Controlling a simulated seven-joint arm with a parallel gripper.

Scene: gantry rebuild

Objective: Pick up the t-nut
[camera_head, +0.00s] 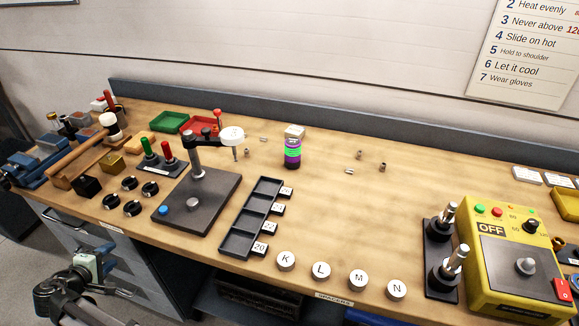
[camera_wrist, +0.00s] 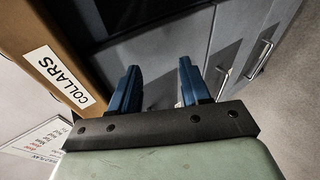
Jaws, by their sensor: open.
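Several small metal parts lie on the wooden bench (camera_head: 330,210). One flat piece (camera_head: 263,139) is near the back, and another flat piece (camera_head: 349,171) lies right of the striped canister. Two small brownish pieces stand nearby, one (camera_head: 360,154) behind the other (camera_head: 383,167). They are too small to tell which is the t-nut. My gripper (camera_head: 105,264) is low at the left, in front of the bench and far from these parts. In the wrist view its two blue fingers (camera_wrist: 158,72) are apart with nothing between them.
A striped canister (camera_head: 292,148), a dark stand with a white-topped arm (camera_head: 197,200) and a black compartment tray (camera_head: 251,219) stand mid-bench. White lettered discs (camera_head: 321,271) line the front. A yellow control box (camera_head: 515,255) is at right. Grey cabinet doors (camera_wrist: 235,60) show in the wrist view.

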